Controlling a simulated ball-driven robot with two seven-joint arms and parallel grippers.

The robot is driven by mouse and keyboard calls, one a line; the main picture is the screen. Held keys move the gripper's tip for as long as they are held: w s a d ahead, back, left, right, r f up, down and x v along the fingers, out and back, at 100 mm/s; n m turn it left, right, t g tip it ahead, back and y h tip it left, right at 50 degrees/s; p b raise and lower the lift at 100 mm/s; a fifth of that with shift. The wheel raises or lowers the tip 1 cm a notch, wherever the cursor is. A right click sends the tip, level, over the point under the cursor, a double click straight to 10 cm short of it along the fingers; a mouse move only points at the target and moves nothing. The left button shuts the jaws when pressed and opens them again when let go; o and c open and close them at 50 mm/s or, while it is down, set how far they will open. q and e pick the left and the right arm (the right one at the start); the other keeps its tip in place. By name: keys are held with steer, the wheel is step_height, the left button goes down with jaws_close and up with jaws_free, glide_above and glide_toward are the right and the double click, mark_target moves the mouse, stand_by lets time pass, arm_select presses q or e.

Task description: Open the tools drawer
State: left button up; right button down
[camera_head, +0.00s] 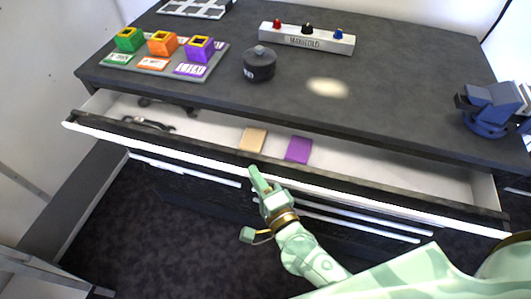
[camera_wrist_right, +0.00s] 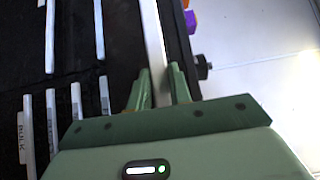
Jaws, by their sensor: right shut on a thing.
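The tools drawer (camera_head: 370,172) is pulled out below the worktop in the head view. Inside it lie dark tools at the left, a tan block (camera_head: 253,139) and a purple block (camera_head: 299,149). Its long white handle (camera_head: 345,193) runs along the front edge. My right gripper (camera_head: 257,180) is at the handle, near the middle of the drawer front. In the right wrist view, the gripper's fingers (camera_wrist_right: 163,85) stand on either side of the white handle bar (camera_wrist_right: 152,40), shut on it. My left gripper is not in view.
The worktop (camera_head: 400,90) holds colored blocks on a labeled tray (camera_head: 155,64), a dark round pot (camera_head: 259,64), a manifold (camera_head: 307,38) and a blue device (camera_head: 492,108) at the right. More drawers with white handles lie below. Dark floor shows in front.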

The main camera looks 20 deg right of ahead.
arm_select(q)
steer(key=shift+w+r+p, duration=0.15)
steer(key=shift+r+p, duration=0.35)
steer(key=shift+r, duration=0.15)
arm_select(e)
steer(key=s+a, duration=0.6)
steer(key=s, duration=0.4)
steer(key=shift+a, duration=0.35)
steer(key=c, duration=1.3)
jaws_free()
steer(key=shift+s, duration=0.1)
